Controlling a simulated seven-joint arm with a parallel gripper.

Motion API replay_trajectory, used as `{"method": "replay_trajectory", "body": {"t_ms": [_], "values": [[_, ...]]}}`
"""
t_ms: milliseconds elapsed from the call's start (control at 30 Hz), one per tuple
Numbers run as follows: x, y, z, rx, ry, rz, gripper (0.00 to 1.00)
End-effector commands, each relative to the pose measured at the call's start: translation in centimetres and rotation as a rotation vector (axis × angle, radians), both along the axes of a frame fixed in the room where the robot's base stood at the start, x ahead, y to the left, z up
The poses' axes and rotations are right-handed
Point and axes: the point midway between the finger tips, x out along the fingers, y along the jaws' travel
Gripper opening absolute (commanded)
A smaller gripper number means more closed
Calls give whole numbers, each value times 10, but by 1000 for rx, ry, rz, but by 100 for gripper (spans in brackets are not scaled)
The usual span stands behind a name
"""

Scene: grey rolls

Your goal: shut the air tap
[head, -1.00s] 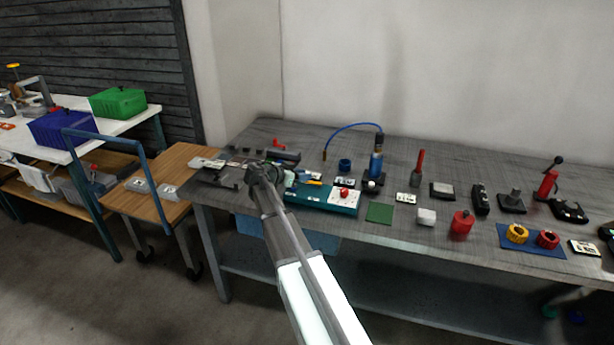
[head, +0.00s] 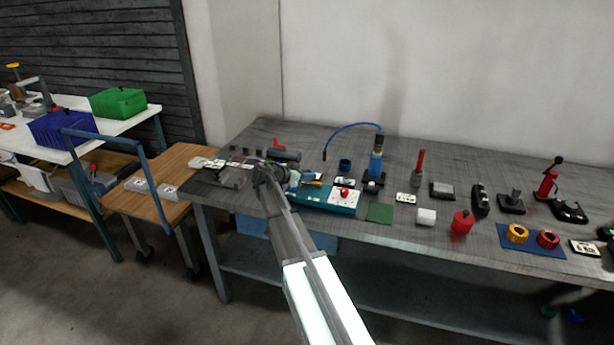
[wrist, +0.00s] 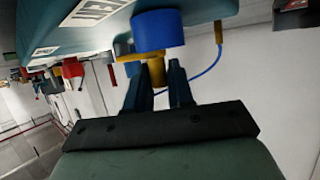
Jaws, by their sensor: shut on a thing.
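In the wrist view my gripper (wrist: 159,82) has its two dark fingers on either side of a brass-coloured piece, which looks like part of the air tap (wrist: 156,71). A thick blue cylinder (wrist: 158,31) adjoins the brass piece in that view. The fingertips hide part of the grip. In the head view my arm reaches over the front left of the bench, by the left end of a teal block (head: 320,199). My wrist hides the tap there, and I cannot tell how far it is turned.
A red-handled black piece (head: 285,155) lies behind my wrist. A green square (head: 380,212) and a red container (head: 462,223) lie to the right. A wooden cart (head: 150,205) stands at the left.

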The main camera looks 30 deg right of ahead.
Motion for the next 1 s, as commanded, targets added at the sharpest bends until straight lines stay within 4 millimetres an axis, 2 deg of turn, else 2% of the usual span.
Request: {"method": "replay_trajectory", "body": {"t_ms": [267, 467, 1000], "values": [[-2, 1, 0, 0, -1, 26, 0], [-9, 4, 0, 0, -1, 118, 0], [-28, 13, 1, 0, -3, 583, 0]]}}
